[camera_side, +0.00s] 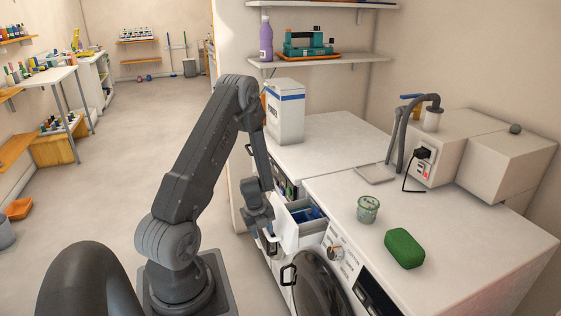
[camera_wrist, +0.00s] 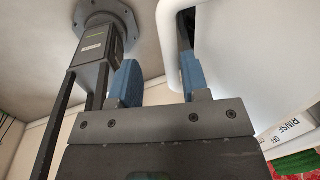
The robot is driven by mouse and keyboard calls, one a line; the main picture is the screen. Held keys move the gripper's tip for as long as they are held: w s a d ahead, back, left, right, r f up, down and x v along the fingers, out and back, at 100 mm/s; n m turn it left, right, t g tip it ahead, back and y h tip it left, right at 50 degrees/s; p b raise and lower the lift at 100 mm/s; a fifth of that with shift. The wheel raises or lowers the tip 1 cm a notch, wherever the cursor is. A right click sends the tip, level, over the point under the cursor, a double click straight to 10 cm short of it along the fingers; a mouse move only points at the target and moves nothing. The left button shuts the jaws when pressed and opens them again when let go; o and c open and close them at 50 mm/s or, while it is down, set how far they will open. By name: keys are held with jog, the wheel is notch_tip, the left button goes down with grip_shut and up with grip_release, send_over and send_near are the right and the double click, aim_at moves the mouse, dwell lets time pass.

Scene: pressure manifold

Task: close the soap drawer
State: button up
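The soap drawer (camera_side: 307,218) is pulled out from the front of the right-hand white washing machine (camera_side: 450,240). Its white front panel stands clear of the machine, and blue shows inside the tray. My gripper (camera_side: 262,222) is at the drawer's front end; its fingertips are hard to make out in the side view. In the wrist view, the two blue fingers of my gripper (camera_wrist: 157,82) stand apart with a gap between them. A white rounded panel (camera_wrist: 240,50), likely the drawer, is close beside the right finger. I cannot tell whether they touch.
A green sponge-like block (camera_side: 404,248) and a small green-tinted cup (camera_side: 368,209) stand on the machine top. A white box (camera_side: 285,112) stands on the machine behind. The round door (camera_side: 318,285) and a knob (camera_side: 335,253) are near the drawer.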

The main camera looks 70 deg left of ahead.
jog(key=s+r, duration=0.2)
jog(key=r, duration=0.5)
jog(key=s+r, duration=0.3)
jog(key=r, duration=0.4)
jog(key=w+d+r+n+t+y, duration=0.3)
jog(key=w+r+n, duration=0.1)
jog(key=r, duration=0.3)
jog(key=w+d+r+n+t+y, duration=0.3)
jog(key=w+r+n, duration=0.1)
jog(key=w+r, duration=0.1)
jog(key=shift+d+r+n+y, duration=0.2)
jog(key=shift+r+n+y, duration=0.1)
jog(key=shift+r, duration=0.6)
